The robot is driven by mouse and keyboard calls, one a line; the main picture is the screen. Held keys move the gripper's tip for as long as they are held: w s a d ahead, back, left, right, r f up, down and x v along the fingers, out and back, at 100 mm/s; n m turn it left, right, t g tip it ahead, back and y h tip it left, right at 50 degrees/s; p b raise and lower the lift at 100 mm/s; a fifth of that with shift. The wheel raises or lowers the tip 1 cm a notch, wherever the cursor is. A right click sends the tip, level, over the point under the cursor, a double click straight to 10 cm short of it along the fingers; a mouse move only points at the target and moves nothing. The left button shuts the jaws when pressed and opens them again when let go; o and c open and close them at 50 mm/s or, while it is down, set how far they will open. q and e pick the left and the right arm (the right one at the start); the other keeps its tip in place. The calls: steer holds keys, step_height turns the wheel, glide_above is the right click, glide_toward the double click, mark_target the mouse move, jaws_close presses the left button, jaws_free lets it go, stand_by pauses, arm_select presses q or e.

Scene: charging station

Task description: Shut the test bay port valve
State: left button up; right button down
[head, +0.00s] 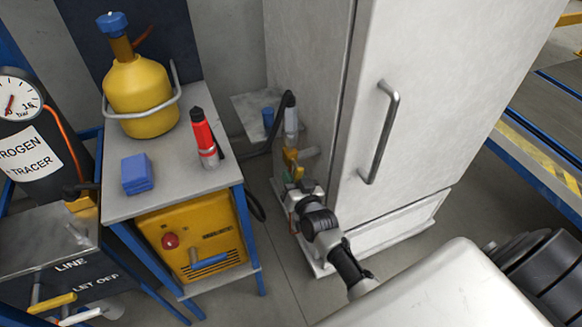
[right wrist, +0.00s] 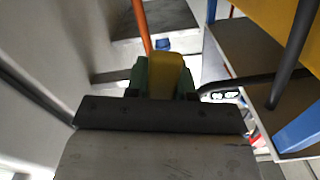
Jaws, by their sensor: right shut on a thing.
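The port fitting (head: 291,122) is on the left side of the tall white cabinet, with a dark hose at its top. A yellow valve handle (head: 292,158) shows just below it. My right gripper (head: 293,183) is at this handle, beside the cabinet's front left edge. In the right wrist view the green fingers of my right gripper (right wrist: 166,92) are shut on the yellow handle (right wrist: 166,72). The fingers hide part of the handle, and its exact angle is hard to tell. My left gripper is not in view.
The white cabinet (head: 420,90) with a grey door handle (head: 381,130) stands close to my right arm. At left, a cart (head: 130,205) holds a yellow bottle (head: 142,95), a red bottle (head: 203,135) and a blue block (head: 137,174). A gauge (head: 17,98) tops a dark cylinder.

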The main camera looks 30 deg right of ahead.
steer(key=shift+a+r+m+p, duration=0.5)
steer(key=shift+r+m, duration=0.15)
steer(key=shift+m, duration=1.8)
steer(key=shift+a+r+m+p, duration=0.45)
steer(key=shift+a+r+m, duration=0.15)
steer(key=shift+m, duration=1.9)
steer(key=shift+a+r+m+p, duration=0.45)
steer(key=shift+r+m, duration=0.2)
steer(key=shift+m, duration=1.8)
steer(key=shift+w, duration=0.1)
steer(key=c, duration=1)
jaws_free()
steer(key=shift+r, duration=0.1)
steer(key=shift+o, duration=0.2)
steer(key=s, duration=1.1)
steer(key=shift+a, duration=0.4)
